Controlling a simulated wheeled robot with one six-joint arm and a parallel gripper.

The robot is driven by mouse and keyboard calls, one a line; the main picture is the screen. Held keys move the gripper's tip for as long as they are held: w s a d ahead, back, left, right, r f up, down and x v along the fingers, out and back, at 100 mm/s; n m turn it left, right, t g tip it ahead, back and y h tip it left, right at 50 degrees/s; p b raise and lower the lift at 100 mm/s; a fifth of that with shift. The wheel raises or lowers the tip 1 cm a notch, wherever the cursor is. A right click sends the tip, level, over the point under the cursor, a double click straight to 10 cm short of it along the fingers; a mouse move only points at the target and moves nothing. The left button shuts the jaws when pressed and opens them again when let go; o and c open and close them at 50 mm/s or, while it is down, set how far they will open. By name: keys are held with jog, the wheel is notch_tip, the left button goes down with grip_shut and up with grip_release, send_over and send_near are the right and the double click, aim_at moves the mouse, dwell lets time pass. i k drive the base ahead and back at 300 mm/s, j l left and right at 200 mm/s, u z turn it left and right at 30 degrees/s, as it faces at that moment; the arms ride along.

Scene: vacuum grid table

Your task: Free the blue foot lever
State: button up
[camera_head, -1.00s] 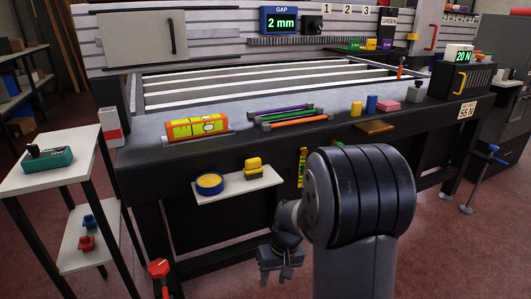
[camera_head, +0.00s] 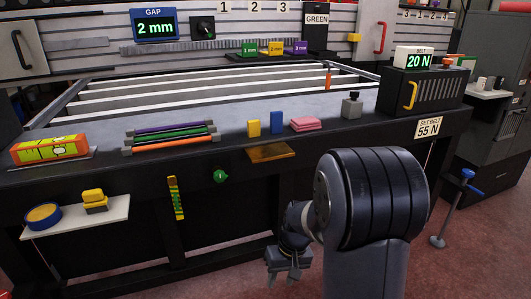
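The blue foot lever (camera_head: 470,180) is at the right, beside the table's front right corner. It sits at the top of a thin grey post, which stands on a round foot on the red floor. My gripper (camera_head: 284,279) hangs in front of the table at the bottom middle, well left of the lever and apart from it. Its fingers look parted and point down, with nothing seen between them. My own arm hides part of the table front and the floor between gripper and lever.
A dark cabinet (camera_head: 492,140) stands behind the lever. A small shelf (camera_head: 78,220) juts out at left. Floor is clear around the post.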

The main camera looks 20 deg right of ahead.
aim_at(473, 189)
jog(key=i+l+u, duration=0.1)
jog(key=l, duration=2.45)
jog(key=i+l, duration=0.1)
jog(key=l, duration=0.55)
jog(key=i+l, duration=0.1)
jog(key=l, duration=0.6)
jog(key=i+l, duration=0.1)
jog(key=l, duration=0.55)
jog(key=i+l, duration=0.1)
jog(key=l, duration=0.6)
jog(key=i+l, duration=0.1)
jog(key=l, duration=0.55)
jog(key=u, duration=0.05)
